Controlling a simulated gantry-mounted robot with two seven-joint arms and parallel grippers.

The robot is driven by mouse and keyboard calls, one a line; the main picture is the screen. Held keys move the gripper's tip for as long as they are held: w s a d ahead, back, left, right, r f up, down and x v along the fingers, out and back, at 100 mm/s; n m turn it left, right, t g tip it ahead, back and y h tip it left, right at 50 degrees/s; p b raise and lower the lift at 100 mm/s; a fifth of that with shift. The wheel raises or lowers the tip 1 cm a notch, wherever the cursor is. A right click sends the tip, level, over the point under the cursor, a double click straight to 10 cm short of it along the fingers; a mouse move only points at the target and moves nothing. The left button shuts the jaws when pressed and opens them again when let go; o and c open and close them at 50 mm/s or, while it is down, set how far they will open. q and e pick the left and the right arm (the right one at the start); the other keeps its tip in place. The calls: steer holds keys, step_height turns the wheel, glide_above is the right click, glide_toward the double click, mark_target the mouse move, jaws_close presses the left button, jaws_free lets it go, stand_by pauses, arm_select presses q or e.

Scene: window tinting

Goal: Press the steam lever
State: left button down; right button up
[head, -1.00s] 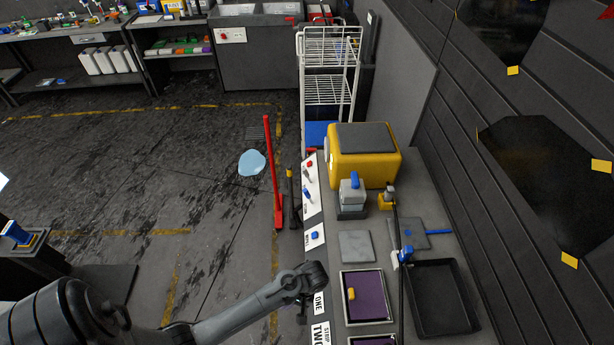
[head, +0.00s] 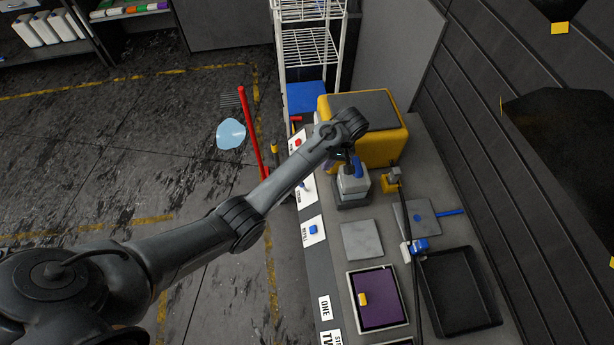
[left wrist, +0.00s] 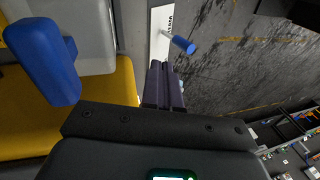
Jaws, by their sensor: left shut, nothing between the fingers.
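The blue-tipped lever (left wrist: 183,44) stands out on a pale stem from a white label strip in the left wrist view. The strip's lettering is turned and hard to read; I take this for the steam lever. In the head view a small blue lever (head: 302,186) shows on the bench's front panel, partly beside my arm. My left gripper (left wrist: 164,84) is shut and empty, its fingertips just below the lever in the picture, apparently apart from it. In the head view my wrist hides most of the gripper. My right gripper is not in view.
A yellow machine (head: 385,143) with a dark top stands behind my wrist. A grey device (head: 352,187) with a blue handle (left wrist: 45,60) is close to the gripper. A purple panel (head: 380,312), grey plate (head: 362,240) and black tray (head: 460,290) lie nearer on the bench.

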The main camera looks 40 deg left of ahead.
arm_select(q)
steer(key=shift+w+r, duration=0.25)
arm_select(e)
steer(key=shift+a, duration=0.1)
arm_select(q)
steer(key=shift+a, duration=0.1)
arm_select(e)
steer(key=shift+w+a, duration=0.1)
arm_select(q)
steer(key=shift+f, duration=0.1)
steer(key=x, duration=1)
steer(key=shift+s+a+f+p, duration=0.3)
steer(key=shift+s+a+p, duration=0.25)
steer(key=shift+a, duration=0.2)
steer(key=shift+s+a+f+p, duration=0.25)
steer(key=shift+s+a+p, duration=0.25)
steer(key=shift+a, duration=0.25)
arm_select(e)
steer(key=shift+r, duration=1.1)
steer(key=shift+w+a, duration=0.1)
